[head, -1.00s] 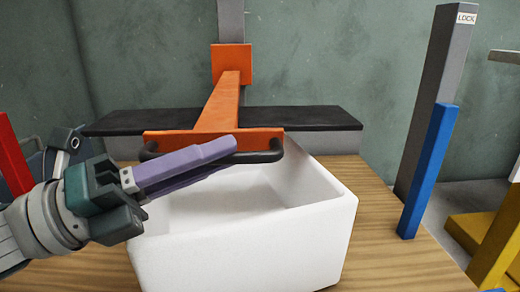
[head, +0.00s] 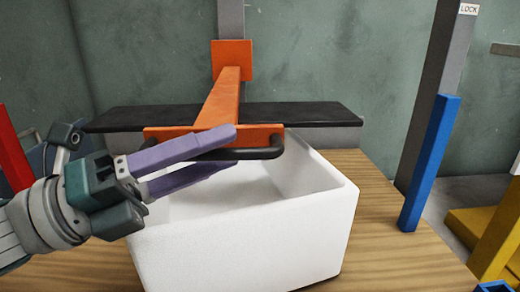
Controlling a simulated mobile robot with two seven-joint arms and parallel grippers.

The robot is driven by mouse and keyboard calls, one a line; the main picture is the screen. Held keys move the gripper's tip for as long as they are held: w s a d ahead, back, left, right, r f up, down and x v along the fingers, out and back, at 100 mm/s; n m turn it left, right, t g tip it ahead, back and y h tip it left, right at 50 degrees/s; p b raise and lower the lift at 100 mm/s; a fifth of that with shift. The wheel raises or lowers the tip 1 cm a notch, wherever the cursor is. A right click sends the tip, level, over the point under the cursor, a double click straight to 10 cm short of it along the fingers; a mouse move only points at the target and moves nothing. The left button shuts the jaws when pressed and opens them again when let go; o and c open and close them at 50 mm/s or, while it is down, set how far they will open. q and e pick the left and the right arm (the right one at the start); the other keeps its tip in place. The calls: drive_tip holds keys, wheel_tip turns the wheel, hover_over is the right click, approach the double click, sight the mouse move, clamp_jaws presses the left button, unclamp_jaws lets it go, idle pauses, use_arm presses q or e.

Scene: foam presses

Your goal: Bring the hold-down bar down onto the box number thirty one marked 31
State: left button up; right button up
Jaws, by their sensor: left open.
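A white, open-topped foam box (head: 240,245) stands on the wooden table; no number 31 shows on its visible sides. Behind it is an orange press arm (head: 222,98) with an orange crosspiece and a black handle bar (head: 262,154) at its front, above the box's back part. A long black plate (head: 315,115) lies across behind the arm. My left gripper (head: 236,149) is open, its purple fingers reaching in from the left. The upper finger crosses the crosspiece, and the handle shows between the two fingers; I cannot tell whether they touch it. My right gripper is out of view.
A grey post labelled LOCK (head: 440,85) with a blue bar (head: 430,160) stands right of the box. Yellow parts (head: 500,225) are at the far right and a red bar (head: 12,150) at the left edge. Bare table (head: 375,215) lies between box and post.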

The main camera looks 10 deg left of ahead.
use_arm(q)
drive_tip(key=p+v, duration=0.1)
drive_tip(key=v, duration=0.9)
drive_tip(key=shift+p, duration=0.3)
drive_tip(key=shift+c, duration=0.3)
